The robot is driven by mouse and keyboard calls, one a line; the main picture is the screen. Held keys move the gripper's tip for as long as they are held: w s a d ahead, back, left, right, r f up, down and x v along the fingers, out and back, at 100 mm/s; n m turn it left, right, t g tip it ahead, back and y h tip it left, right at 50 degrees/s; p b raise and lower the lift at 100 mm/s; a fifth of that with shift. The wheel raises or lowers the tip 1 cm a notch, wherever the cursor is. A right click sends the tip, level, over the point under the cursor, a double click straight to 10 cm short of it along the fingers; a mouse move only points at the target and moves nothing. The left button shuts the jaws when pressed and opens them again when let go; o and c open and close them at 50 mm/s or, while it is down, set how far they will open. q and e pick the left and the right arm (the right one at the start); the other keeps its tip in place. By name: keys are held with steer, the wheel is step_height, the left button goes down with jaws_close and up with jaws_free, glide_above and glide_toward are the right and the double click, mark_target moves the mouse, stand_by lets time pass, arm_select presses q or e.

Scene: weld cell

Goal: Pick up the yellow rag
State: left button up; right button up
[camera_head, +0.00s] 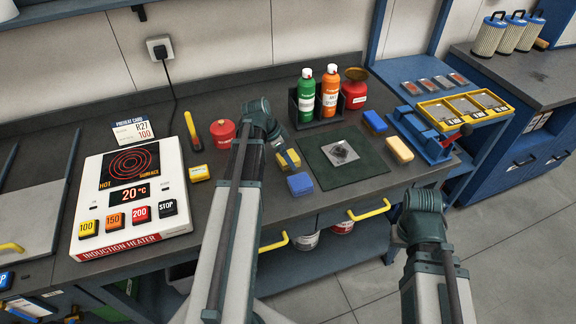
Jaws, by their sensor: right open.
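Two yellow pieces could be the yellow rag, and I cannot tell for sure which is. A plain yellow block-like piece (399,149) lies on the bench right of the dark mat. Another yellow piece (290,160) lies left of the mat, partly covered by the end of my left arm. My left gripper (281,146) is small and dark here, just above that piece; its jaws cannot be made out. My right gripper (400,233) is open, largely hidden by its own arm, low in front of the bench and apart from both yellow pieces.
Blue pieces (300,184) (375,122) lie near the mat (318,152), which bears a metal plate. Bottles (306,96) stand in a rack behind. An induction heater (130,190) stands at left, a blue vise (428,140) at right. Yellow drawer handles (370,210) jut from the front.

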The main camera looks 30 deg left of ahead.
arm_select(q)
steer(key=shift+f, duration=0.15)
arm_select(e)
steer(key=shift+f, duration=0.1)
arm_select(q)
steer(key=c, duration=1.1)
steer(key=shift+w, duration=0.1)
